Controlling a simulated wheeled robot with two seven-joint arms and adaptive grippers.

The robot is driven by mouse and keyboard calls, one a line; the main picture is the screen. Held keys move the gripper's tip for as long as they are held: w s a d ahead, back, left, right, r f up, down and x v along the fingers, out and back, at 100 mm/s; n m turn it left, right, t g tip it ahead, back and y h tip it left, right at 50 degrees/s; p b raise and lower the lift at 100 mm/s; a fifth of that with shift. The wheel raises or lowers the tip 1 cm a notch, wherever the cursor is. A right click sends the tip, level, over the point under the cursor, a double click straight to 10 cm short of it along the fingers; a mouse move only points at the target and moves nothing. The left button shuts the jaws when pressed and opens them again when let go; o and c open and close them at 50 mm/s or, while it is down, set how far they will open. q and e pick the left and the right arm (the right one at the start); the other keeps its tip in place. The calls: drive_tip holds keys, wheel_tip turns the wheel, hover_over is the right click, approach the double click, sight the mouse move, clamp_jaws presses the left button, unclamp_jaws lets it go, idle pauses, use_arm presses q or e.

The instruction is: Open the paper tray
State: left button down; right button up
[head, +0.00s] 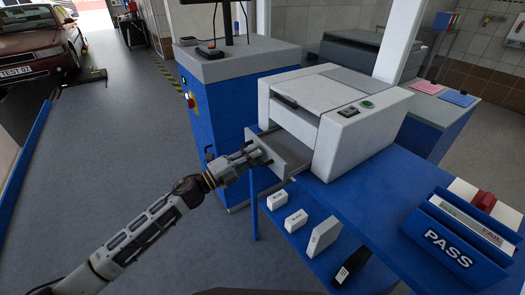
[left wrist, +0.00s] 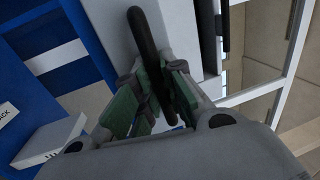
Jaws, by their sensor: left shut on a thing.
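The white printer (head: 345,115) stands on the blue bench. Its grey paper tray (head: 287,156) sticks out of the front, and part of its inside shows. My left gripper (head: 262,152) is at the tray's front face, shut on its handle. In the left wrist view the dark bar of the handle (left wrist: 146,45) runs between the green finger pads of my left gripper (left wrist: 158,95). In the head view the gripper hides the handle. My right gripper is not in view.
A blue cabinet (head: 217,108) with a grey top stands left of the printer. Several small boxes (head: 296,220) lie on the lower shelf. A blue PASS bin (head: 453,247) is at the right. Grey floor is free around my left arm.

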use_arm(q)
drive_tip(key=v, duration=0.3)
drive_tip(key=r+v, duration=0.1)
drive_tip(key=v, duration=0.1)
drive_tip(key=shift+s+a, duration=0.25)
drive_tip(key=shift+a, duration=0.05)
drive_tip(key=c, duration=1.5)
unclamp_jaws()
drive_tip(key=shift+v, duration=6.05)
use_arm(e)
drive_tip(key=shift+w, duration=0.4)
